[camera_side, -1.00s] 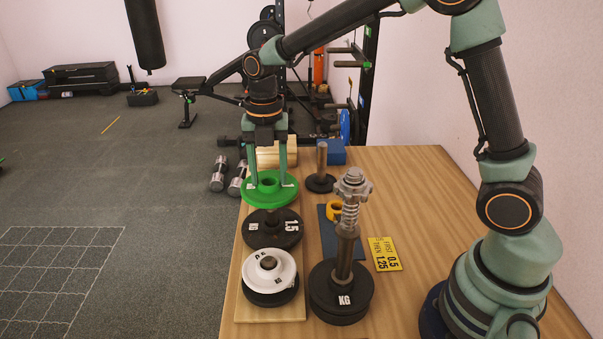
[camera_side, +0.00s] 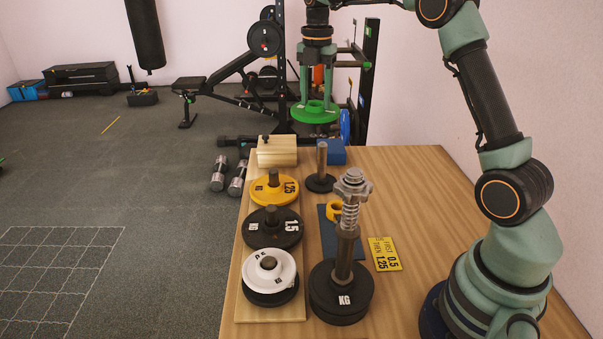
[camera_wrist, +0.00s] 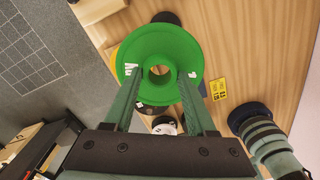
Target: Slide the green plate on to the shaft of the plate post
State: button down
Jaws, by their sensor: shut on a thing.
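The green plate (camera_side: 316,117) hangs level in the air, with its raised hub up. My gripper (camera_side: 317,98) points down and is shut on this hub. In the side view the plate is above the plate post (camera_side: 321,160), a bare upright shaft on a round black base, with a visible gap between them. In the wrist view the green plate (camera_wrist: 138,50) lies across the fingers of my gripper (camera_wrist: 158,80) and its centre hole is visible. The plate covers much of what is below it, so I cannot tell whether the hole lines up with the shaft.
A wooden board (camera_side: 242,302) on the left holds pegs with a yellow plate (camera_side: 262,192), a black plate (camera_side: 256,238) and a white plate (camera_side: 288,268). A tall post with a spring (camera_side: 352,215) stands in front. A wooden block (camera_side: 277,155) and blue box (camera_side: 331,155) are behind.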

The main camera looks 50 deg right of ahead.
jog(key=d, duration=0.1)
jog(key=d+r, duration=0.1)
jog(key=d, duration=0.1)
jog(key=shift+s+r+m, duration=0.2)
jog(key=shift+m, duration=0.2)
send_over(322, 144)
jog(key=shift+w+d+f, duration=0.1)
jog(key=shift+d+f, duration=0.05)
jog(key=shift+f, duration=1.6)
jog(key=shift+w+d+f, duration=0.1)
jog(key=shift+d+f, duration=0.05)
jog(key=shift+f, duration=1.6)
jog(key=shift+f, duration=0.45)
jog(key=shift+f, duration=1.5)
jog(key=shift+f, duration=0.2)
jog(key=shift+f, duration=1.85)
jog(key=shift+f, duration=0.2)
